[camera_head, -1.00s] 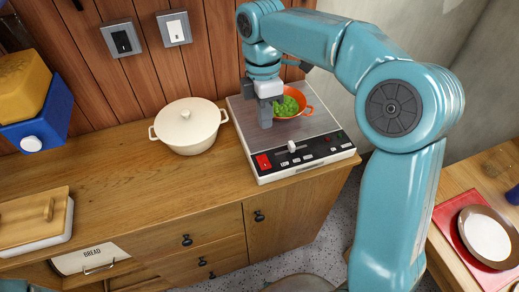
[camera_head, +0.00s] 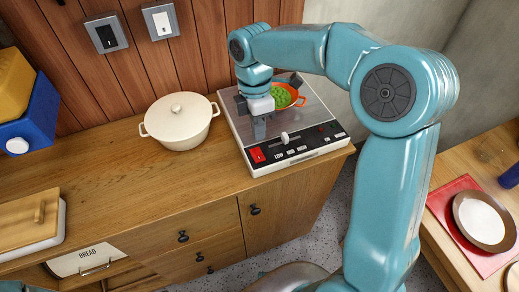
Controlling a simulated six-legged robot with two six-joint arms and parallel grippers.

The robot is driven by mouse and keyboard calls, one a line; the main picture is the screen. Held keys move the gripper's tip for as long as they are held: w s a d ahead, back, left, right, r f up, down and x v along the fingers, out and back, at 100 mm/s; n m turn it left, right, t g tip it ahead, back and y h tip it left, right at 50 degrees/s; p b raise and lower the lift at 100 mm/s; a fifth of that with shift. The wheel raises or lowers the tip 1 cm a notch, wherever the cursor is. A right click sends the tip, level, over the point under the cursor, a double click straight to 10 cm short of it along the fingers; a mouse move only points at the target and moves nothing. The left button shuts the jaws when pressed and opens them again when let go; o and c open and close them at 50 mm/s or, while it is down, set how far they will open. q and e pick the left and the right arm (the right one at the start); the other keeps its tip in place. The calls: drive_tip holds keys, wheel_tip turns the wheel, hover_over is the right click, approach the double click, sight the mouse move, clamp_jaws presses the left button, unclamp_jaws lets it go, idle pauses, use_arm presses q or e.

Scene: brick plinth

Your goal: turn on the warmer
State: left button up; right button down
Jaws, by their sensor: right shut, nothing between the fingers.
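The warmer (camera_head: 310,112) is a flat grey plate on a white base at the counter's right end. Its front panel carries a red switch (camera_head: 257,155), a white slider knob (camera_head: 285,138) and several small buttons. An orange pan (camera_head: 299,101) with green pieces in it sits on the plate, partly behind my gripper. My right gripper (camera_head: 260,136) points down, shut and empty, over the plate's front left, just behind the red switch in the picture. I cannot tell if its tips touch the warmer. My left gripper is out of view.
A cream lidded pot (camera_head: 178,125) stands left of the warmer. Two wall switches (camera_head: 106,34) are on the wood panelling. A bread board (camera_head: 28,219) and a blue and yellow object (camera_head: 30,125) are at the left. The counter's front middle is clear.

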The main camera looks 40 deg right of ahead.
sight(260, 159)
drive_tip(key=f, duration=0.5)
drive_tip(key=s+f, duration=0.1)
drive_tip(key=f, duration=0.1)
drive_tip(key=shift+s+a+f, duration=0.1)
drive_tip(key=shift+a+f, duration=0.05)
drive_tip(key=shift+f, duration=0.05)
drive_tip(key=shift+f+t+b, duration=0.3)
drive_tip(key=shift+f+b, duration=0.25)
drive_tip(key=shift+b, duration=0.4)
drive_tip(key=shift+s+a+r, duration=0.1)
drive_tip(key=shift+s+r, duration=0.05)
drive_tip(key=shift+r, duration=0.15)
drive_tip(key=shift+w+r+p, duration=0.2)
drive_tip(key=shift+w+p, duration=0.2)
drive_tip(key=shift+p, duration=0.15)
drive_tip(key=shift+w+d+p, duration=0.25)
drive_tip(key=shift+w+p, duration=0.05)
drive_tip(key=shift+w, duration=0.2)
drive_tip(key=shift+s, duration=0.1)
